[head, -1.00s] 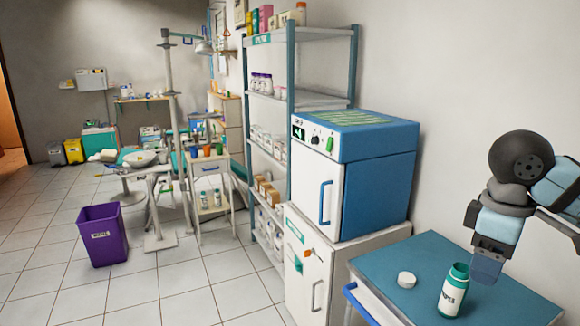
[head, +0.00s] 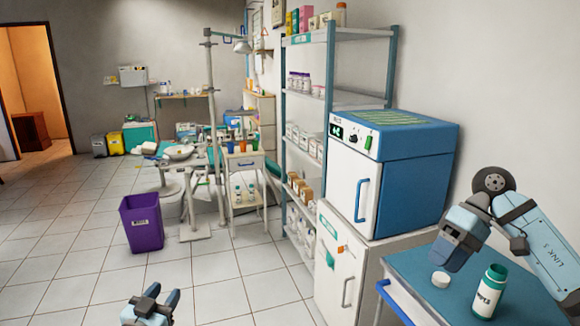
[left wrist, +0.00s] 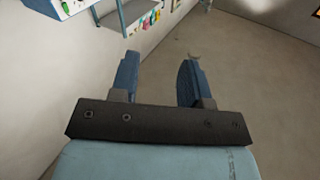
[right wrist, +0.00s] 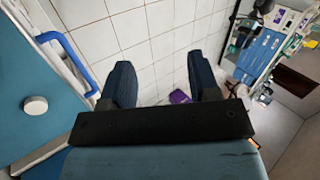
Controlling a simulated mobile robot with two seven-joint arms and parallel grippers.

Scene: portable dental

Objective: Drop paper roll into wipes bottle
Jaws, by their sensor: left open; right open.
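The wipes bottle (head: 487,297), white with a green neck and an open top, stands upright on the blue cart top at the right of the head view.
The cart (head: 410,263) has a blue handle (head: 392,303) on its left side. A blue sterilizer (head: 395,175) stands on a white cabinet (head: 338,265) behind it. Shelves (head: 330,97) stand further back. A purple bin (head: 142,222) is on the otherwise open tiled floor.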

